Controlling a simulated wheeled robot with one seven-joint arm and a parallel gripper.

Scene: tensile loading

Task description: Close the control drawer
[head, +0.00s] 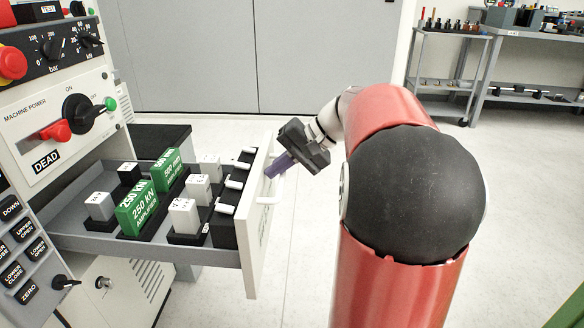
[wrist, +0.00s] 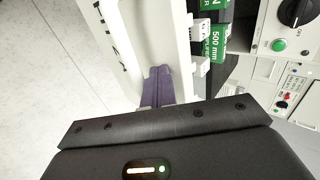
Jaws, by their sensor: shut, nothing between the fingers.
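The control drawer (head: 254,250) stands pulled out from the machine in the head view, with a white front and a pale handle (head: 270,190). My gripper (head: 280,165) is at the outer side of the drawer front, near its far end and by the handle. Its purple fingers are shut with nothing between them. In the wrist view, the fingers (wrist: 158,85) point at the white drawer front (wrist: 140,40) and appear against or very near it. I cannot tell whether they touch.
The drawer holds green amplifier blocks (head: 138,207) and several white and black modules. The machine panel (head: 60,125) with red and black knobs rises at the left. Grey cabinets (head: 200,55) stand behind, and a cart (head: 445,65) stands at the back right. The floor (head: 305,235) beside the drawer is clear.

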